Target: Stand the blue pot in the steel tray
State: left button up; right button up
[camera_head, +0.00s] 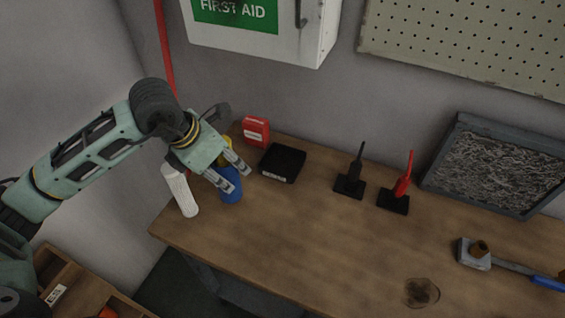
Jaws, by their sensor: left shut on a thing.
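The blue pot (231,193) is at the left end of the wooden bench, partly hidden by my gripper. My left gripper (237,179) reaches in from the left and is shut on the blue pot, its fingers pointing down to the right. I cannot tell whether the pot touches the bench. A dark grey-rimmed tray (455,186) with a grey shredded or shaving-like fill is at the back right; it may be the steel tray. My right gripper is not in view.
A white ribbed bottle (180,192) is just left of the pot. A red box (256,131), a black box (283,164), and black (352,181) and red (399,188) upright tools stand behind. A hammer-like tool (512,266) lies front right. The bench middle (300,230) is clear.

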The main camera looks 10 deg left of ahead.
pick_arm(q)
jog(key=shift+w+d+r, duration=0.15)
jog(key=shift+w+d, duration=0.05)
jog(key=shift+w, duration=0.2)
jog(key=w+d+f+p, duration=0.2)
jog(key=w+d+p, duration=0.1)
jog(key=w, duration=0.4)
jog(key=w+d+f+p, duration=0.1)
jog(key=w+d+p, duration=0.2)
jog(key=w+d, duration=0.3)
jog(key=shift+w+d+f, duration=0.25)
jog(key=shift+w+f, duration=0.1)
jog(key=shift+w, duration=0.3)
jog(key=shift+f, duration=0.2)
jog(key=o, duration=1.2)
jog(key=shift+r, duration=0.1)
